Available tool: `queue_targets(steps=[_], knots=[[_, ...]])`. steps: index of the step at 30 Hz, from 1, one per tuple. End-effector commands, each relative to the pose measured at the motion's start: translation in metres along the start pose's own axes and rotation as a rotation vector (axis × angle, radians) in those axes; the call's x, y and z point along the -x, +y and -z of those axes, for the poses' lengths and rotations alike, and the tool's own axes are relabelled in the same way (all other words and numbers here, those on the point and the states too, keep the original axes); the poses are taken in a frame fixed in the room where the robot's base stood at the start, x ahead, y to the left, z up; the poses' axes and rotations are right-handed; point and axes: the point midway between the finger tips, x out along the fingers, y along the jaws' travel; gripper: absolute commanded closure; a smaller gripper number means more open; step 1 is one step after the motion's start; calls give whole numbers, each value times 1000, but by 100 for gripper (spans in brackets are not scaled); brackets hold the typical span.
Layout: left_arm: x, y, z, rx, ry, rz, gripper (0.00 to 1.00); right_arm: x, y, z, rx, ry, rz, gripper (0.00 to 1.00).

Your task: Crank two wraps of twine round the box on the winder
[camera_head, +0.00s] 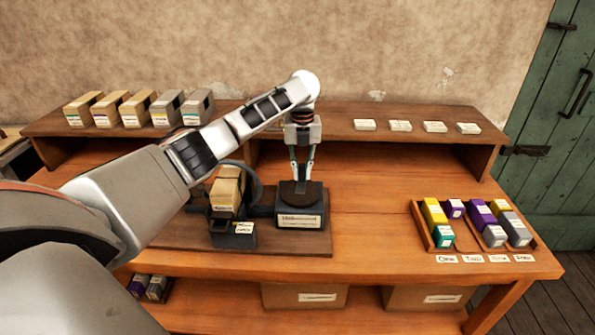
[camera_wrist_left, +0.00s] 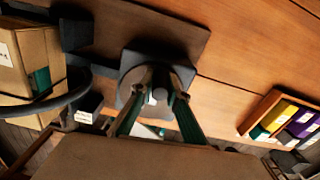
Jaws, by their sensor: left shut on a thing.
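The winder's dark crank housing (camera_head: 300,213), with a pale label on its front, stands on a wooden board on the bench. On its top is a round crank disc (camera_wrist_left: 131,88) with a small upright knob (camera_wrist_left: 158,96). My left gripper (camera_head: 302,178) points down from above and is shut on the knob; its fingertips flank it in the left wrist view (camera_wrist_left: 159,97). The tan cardboard box (camera_head: 227,190) sits on the winder left of the housing, beside a dark curved ring (camera_head: 253,180). I cannot clearly tell any twine on it. My right gripper is out of view.
A back shelf (camera_head: 340,130) holds several boxes (camera_head: 137,110) at left and small pale cards (camera_head: 400,125) at right. A tray (camera_head: 460,243) of coloured blocks sits at the bench's right. Bare bench lies between housing and tray. My left arm crosses above the winder.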

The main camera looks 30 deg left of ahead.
Motion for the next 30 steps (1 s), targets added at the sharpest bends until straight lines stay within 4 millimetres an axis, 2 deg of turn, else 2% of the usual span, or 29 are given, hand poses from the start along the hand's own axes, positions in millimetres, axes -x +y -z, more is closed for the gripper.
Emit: queue_targets(steps=[18, 30], knots=[[0, -25, 12, -585, 0, 1, 100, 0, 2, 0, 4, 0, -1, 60], [0, -33, 22, -872, 0, 1, 100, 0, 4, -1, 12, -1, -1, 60]])
